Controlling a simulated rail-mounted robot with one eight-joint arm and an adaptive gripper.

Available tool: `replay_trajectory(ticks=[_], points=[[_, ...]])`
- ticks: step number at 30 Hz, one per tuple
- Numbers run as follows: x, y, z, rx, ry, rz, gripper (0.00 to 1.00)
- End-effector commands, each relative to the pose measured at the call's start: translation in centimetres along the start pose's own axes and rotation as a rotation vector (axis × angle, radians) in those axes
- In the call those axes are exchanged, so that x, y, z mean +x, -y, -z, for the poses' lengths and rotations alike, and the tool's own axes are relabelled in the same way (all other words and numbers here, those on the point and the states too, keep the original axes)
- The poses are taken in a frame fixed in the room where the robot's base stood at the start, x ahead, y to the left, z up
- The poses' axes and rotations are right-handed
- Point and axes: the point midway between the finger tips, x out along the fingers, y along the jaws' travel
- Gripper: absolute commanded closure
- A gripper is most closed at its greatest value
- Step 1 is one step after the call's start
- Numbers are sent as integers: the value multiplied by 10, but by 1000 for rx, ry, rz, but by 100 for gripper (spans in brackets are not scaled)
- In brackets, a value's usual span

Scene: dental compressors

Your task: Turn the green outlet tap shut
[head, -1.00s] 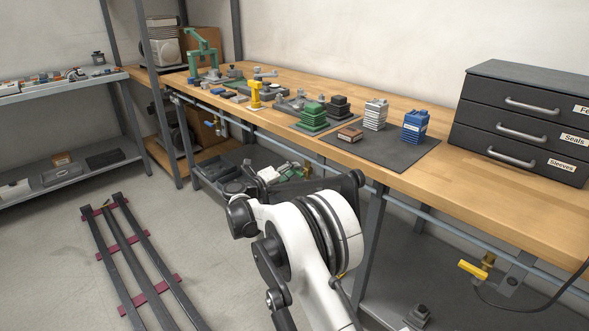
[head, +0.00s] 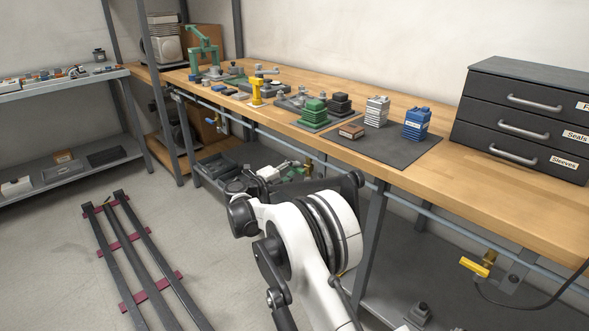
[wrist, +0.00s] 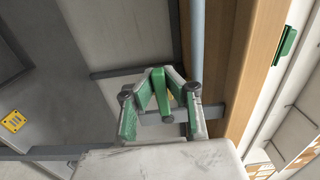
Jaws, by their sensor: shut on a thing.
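In the wrist view my gripper (wrist: 160,80) has green and grey fingers that come together below the bench edge. A narrow green piece between them looks like the handle of the green outlet tap (wrist: 161,94). The gripper is shut on it. A small yellow bit shows just behind; the rest of the tap is hidden by the fingers. In the head view my gripper (head: 285,175) is under the bench front, partly covered by my arm. A brass fitting (head: 308,166) shows beside it. The handle's exact angle is hard to tell.
A pale blue pipe (head: 440,218) runs under the wooden bench (head: 480,190). A yellow-handled tap (head: 474,267) sits on it at right, and another tap (head: 223,124) at left. Bench legs (head: 371,225) and a lower shelf (head: 375,290) bound the space.

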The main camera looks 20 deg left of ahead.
Motion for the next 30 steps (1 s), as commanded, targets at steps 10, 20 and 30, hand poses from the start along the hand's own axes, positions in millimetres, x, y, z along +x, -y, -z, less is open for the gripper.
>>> replay_trajectory(ticks=[10,20,30], points=[[0,-1,0,0,-1,-1,70],[-8,0,0,1,1,0,70],[-69,0,-1,1,3,0,70]])
